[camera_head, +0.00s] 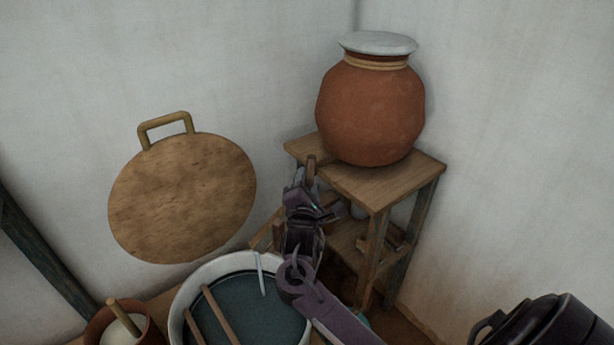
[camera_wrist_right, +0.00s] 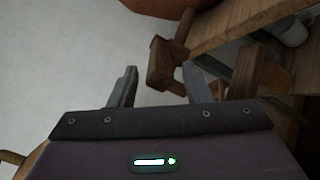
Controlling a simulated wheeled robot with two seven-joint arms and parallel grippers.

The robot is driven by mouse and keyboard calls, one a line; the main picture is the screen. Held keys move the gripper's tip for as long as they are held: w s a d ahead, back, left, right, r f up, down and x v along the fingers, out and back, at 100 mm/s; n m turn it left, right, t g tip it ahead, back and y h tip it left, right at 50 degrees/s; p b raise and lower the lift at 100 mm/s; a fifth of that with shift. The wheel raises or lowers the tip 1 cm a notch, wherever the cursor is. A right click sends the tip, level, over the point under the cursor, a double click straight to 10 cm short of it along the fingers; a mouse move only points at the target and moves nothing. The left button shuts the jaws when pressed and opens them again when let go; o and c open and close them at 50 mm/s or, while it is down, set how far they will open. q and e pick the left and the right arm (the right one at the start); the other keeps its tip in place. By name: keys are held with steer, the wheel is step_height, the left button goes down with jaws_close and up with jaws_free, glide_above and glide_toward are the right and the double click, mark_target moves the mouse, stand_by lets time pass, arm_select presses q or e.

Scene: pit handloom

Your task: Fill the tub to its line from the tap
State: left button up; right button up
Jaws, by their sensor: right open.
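The round tub (camera_head: 207,272) with a pale rim stands at the bottom of the head view and holds dark teal liquid (camera_head: 248,305). A thin pale strip (camera_head: 261,273) runs from its far rim down to the liquid; I cannot tell if it is water or a marker. A wooden piece that looks like the tap (camera_head: 311,168) rises beyond my right gripper (camera_head: 316,191). In the wrist view its wooden block (camera_wrist_right: 160,78) shows between and just beyond the open fingers of the right gripper (camera_wrist_right: 160,70); contact is unclear. My left gripper is not in view.
A wooden stand (camera_head: 410,185) in the corner bears a clay pot (camera_head: 370,110) with a pale lid (camera_head: 378,43). A round wooden board (camera_head: 182,200) leans on the left wall. Two wooden sticks (camera_head: 220,315) cross the tub. A clay bowl (camera_head: 100,325) stands at lower left.

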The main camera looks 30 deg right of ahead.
mark_target(310, 171)
steer(key=shift+x, duration=1.4)
jaws_close()
